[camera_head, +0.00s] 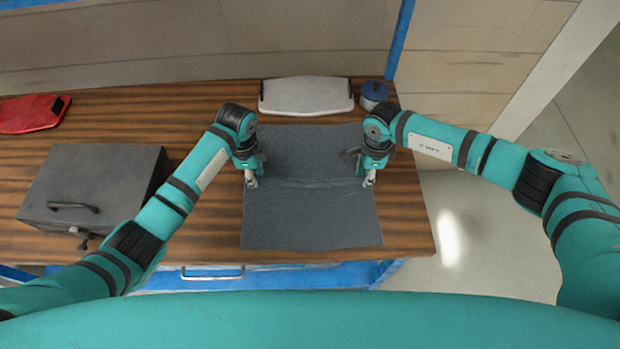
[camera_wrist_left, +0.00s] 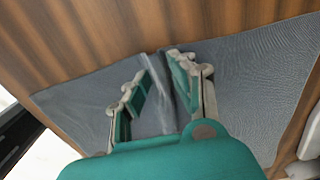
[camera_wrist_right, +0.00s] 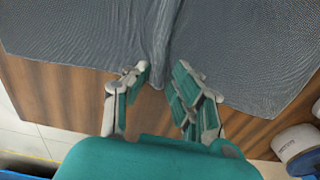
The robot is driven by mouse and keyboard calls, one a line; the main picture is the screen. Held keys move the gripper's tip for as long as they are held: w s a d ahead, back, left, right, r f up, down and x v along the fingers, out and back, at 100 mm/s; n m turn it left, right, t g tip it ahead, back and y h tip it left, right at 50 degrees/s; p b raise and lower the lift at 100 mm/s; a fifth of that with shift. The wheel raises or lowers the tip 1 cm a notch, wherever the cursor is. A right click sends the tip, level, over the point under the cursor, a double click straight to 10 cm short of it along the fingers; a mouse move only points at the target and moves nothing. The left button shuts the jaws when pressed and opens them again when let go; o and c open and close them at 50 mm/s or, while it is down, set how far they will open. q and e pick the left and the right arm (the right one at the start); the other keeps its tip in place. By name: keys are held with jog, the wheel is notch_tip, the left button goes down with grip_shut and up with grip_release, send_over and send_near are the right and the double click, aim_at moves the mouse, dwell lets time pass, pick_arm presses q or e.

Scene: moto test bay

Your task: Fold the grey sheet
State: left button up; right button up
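The grey sheet (camera_head: 310,220) lies spread on the wooden bench, with a crease running across its middle between my grippers. My left gripper (camera_head: 252,181) is at the sheet's left edge and my right gripper (camera_head: 369,180) at its right edge. In the left wrist view, the left fingers (camera_wrist_left: 158,58) stand apart, with a raised ridge of the sheet (camera_wrist_left: 245,80) between them. In the right wrist view, the right fingers (camera_wrist_right: 163,68) also stand apart, around a ridge at the edge of the sheet (camera_wrist_right: 235,40). Neither fingertip pair visibly closes on the cloth.
A dark grey box (camera_head: 95,180) with a handle stands at the left of the bench (camera_head: 210,235). A red item (camera_head: 30,114) lies at the back left. A white case (camera_head: 306,95) and a blue round container (camera_head: 373,93) stand behind the sheet.

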pick_arm(q)
jog(key=shift+s+f, duration=0.1)
grip_shut()
pick_arm(e)
jog(key=shift+s+f, duration=0.1)
jog(key=shift+f, duration=0.05)
grip_shut()
